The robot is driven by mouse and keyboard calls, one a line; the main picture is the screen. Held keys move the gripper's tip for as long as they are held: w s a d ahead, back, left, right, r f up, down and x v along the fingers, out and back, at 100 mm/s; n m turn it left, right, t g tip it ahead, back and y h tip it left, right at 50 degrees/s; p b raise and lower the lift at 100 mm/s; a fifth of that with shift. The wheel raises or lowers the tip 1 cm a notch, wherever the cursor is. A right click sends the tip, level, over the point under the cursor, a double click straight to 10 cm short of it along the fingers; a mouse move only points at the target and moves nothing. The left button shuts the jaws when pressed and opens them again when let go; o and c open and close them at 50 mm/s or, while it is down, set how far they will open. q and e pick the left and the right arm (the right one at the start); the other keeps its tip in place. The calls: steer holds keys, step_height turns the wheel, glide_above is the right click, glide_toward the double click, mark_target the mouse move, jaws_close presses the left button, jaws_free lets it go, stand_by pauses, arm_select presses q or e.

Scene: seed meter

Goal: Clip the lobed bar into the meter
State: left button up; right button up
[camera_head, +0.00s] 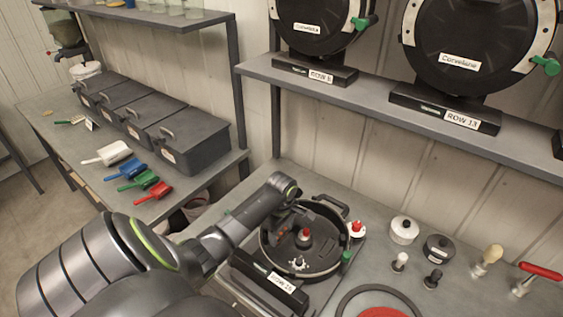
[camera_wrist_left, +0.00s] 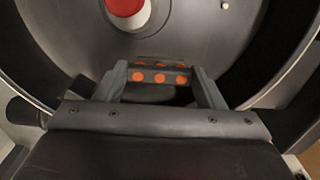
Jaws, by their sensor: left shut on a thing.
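The open seed meter (camera_head: 335,268) is a round black housing lying on the bench, with a labelled block (camera_head: 270,283) at its front. A red-topped hub (camera_head: 305,236) stands inside it. The hub's red cap also shows in the left wrist view (camera_wrist_left: 125,6). My left gripper (camera_head: 287,222) reaches over the left side of the housing. In the left wrist view its jaws (camera_wrist_left: 160,84) are shut on a dark bar with orange dots (camera_wrist_left: 159,66), seemingly the lobed bar, over the meter's interior. Whether the bar touches the meter cannot be told. My right gripper is not in view.
A red-and-white knob (camera_head: 357,230) and a green knob (camera_head: 347,256) stand by the housing's right rim. A white canister (camera_head: 404,230), a dark canister (camera_head: 438,248) and small hand tools stand to the right. A red disc (camera_head: 384,312) lies in front. Closed meters fill the shelf above.

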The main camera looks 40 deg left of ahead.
mark_target(282, 233)
arm_select(q)
steer(key=o, duration=1)
steer(key=shift+o, duration=0.2)
steer(key=shift+c, duration=0.5)
step_height(282, 233, up, 10)
steer(key=shift+f, duration=0.2)
stand_by(0.6)
